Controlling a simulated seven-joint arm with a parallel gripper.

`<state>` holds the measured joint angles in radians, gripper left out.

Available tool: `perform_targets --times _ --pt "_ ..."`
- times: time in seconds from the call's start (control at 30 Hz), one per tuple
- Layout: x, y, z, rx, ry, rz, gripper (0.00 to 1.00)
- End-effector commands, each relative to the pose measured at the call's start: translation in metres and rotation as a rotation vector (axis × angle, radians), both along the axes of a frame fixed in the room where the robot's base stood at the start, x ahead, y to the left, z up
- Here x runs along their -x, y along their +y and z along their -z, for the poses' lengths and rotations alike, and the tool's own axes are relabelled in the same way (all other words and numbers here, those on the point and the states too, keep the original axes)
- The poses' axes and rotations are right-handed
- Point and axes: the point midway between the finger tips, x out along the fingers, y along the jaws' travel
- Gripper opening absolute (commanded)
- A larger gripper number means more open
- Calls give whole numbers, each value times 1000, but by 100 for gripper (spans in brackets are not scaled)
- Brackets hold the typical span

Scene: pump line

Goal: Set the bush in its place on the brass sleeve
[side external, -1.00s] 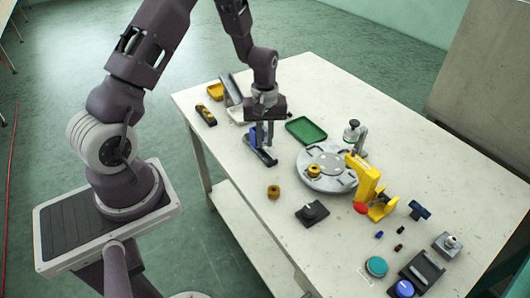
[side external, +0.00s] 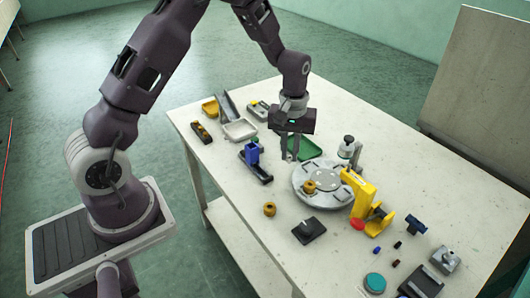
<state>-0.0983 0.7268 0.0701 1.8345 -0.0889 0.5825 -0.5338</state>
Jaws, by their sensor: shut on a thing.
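My gripper (side external: 290,156) points down near the left back edge of the round grey plate (side external: 330,174). It is shut on a small greyish piece at its fingertips, probably the bush; the fingers hide most of it. A short brass-coloured sleeve (side external: 309,187) stands on the left front part of the round plate, apart from my gripper and to its lower right. A similar brass-coloured piece (side external: 270,209) stands on the table in front of the plate. I cannot tell any fine detail of either.
A blue block (side external: 252,152) stands on a dark rail left of my gripper. A green tray (side external: 305,148) lies behind it. A yellow clamp-like stand (side external: 360,190) and a grey post (side external: 348,147) rise beside the plate. A black block (side external: 309,229) sits in front.

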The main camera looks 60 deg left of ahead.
Motion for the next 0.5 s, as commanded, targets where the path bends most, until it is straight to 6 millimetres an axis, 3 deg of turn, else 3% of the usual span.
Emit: perform_targets --times 0.1,0.2,0.33,0.5 --pt "-12 -43 -13 -2 -2 139 0" --pt "-16 -65 -20 -3 -2 209 0" --pt "-17 -73 -18 -3 2 235 0" --pt "-17 -73 1 -3 2 234 0"
